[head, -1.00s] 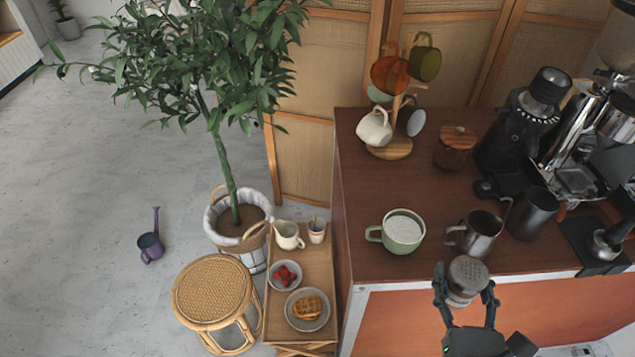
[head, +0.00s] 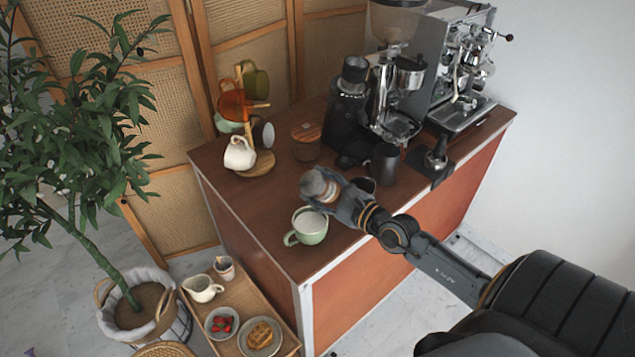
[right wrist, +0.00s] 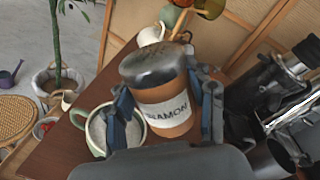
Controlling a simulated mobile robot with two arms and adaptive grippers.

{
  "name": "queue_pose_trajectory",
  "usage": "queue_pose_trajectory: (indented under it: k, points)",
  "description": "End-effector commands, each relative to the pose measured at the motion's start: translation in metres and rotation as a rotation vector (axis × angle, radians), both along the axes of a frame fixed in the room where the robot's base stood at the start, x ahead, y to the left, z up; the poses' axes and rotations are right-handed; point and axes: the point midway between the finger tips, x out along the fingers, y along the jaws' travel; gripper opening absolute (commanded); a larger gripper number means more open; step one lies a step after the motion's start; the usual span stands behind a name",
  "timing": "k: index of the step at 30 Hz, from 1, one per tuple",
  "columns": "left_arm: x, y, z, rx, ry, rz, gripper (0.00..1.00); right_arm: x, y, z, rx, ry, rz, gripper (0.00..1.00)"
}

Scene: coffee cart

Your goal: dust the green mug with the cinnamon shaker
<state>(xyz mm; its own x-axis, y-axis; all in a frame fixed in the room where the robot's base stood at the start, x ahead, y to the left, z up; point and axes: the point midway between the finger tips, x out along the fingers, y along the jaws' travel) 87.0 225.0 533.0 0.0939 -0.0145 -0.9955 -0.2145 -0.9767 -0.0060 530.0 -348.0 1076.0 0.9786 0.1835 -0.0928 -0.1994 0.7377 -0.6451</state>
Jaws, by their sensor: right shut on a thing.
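The green mug (head: 316,238) stands upright on the brown counter with a pale filling. It also shows in the right wrist view (right wrist: 90,117), partly hidden behind my right gripper. My right gripper (head: 332,191) is shut on the cinnamon shaker (head: 317,184) and holds it above the counter, near the mug. The shaker looks tilted in the head view, with its grey cap toward the left. In the right wrist view the shaker (right wrist: 165,97) shows a brownish body, a white label partly reading "NAMON" and a metal cap. My left gripper is not in view.
A dark metal cup (head: 385,163), grinder (head: 348,120) and espresso machine (head: 465,70) stand to the right. A mug tree (head: 258,163) and wood-lidded jar (head: 306,145) stand behind. A pitcher partly hides behind my gripper. A low side table (head: 240,298) stands left.

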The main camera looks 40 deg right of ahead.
Motion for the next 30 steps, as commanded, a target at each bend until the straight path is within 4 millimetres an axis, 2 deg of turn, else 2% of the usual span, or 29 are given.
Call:
queue_pose_trajectory:
  k: [9, 15, 21, 30]
  points:
    - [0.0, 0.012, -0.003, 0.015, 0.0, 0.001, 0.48, 0.001, -0.006, -0.018, -0.225, -0.017, -0.001, 0.19]
    - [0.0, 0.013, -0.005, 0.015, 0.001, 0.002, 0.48, 0.001, -0.01, -0.033, -0.439, -0.035, -0.002, 0.19]
    - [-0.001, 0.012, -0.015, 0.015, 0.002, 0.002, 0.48, 0.001, -0.011, -0.045, -0.609, -0.049, -0.002, 0.19]
    - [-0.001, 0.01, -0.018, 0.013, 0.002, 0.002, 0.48, 0.001, -0.012, -0.048, -0.693, -0.055, -0.001, 0.19]
